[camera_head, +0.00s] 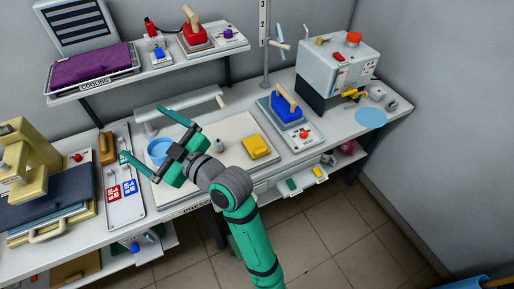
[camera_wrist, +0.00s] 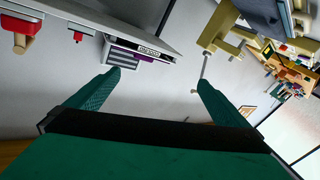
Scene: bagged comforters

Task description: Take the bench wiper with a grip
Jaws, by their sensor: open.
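My gripper (camera_head: 141,132) is open, its two green fingers spread above the left part of the workbench. In the wrist view my gripper (camera_wrist: 159,76) has nothing between its fingers, only wall behind. I cannot tell for sure which thing is the bench wiper. A brown, handle-like piece (camera_head: 107,147) lies on the bench at the left, a little apart from the fingers. A yellow block (camera_head: 257,147) rests on the pale board (camera_head: 222,127), right of my gripper. A blue round thing (camera_head: 160,149) is partly hidden behind my gripper.
A wooden-handled blue block (camera_head: 287,108) and a grey machine (camera_head: 338,62) stand at the right. A beige press (camera_head: 20,158) stands at the left. The wall shelf (camera_head: 150,68) holds a purple bag (camera_head: 92,66) and a red block (camera_head: 194,32). A white bar (camera_head: 178,107) lies behind the board.

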